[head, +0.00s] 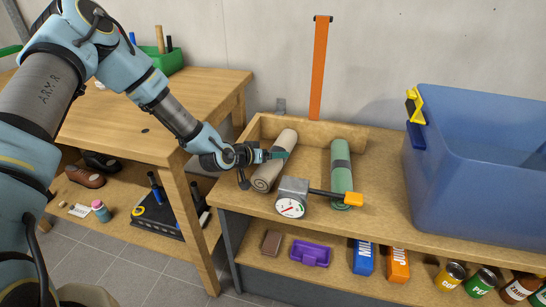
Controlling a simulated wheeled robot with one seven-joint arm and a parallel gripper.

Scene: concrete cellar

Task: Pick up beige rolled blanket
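The beige rolled blanket (265,178) lies on the top of the wooden shelf unit, its rolled end towards the front. My gripper (276,154) reaches in from the left and is at the middle of the blanket, with a teal part lying across or just above it. The fingers are small and partly hidden, so I cannot tell whether they are open or shut, or whether they touch the blanket.
A green roll with a grey band (341,180) and a pressure gauge with a yellow-ended handle (291,200) lie close to the right. A large blue bin (470,190) stands further right. A wooden workbench (170,110) is at left. Cartons and cans sit on the lower shelf.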

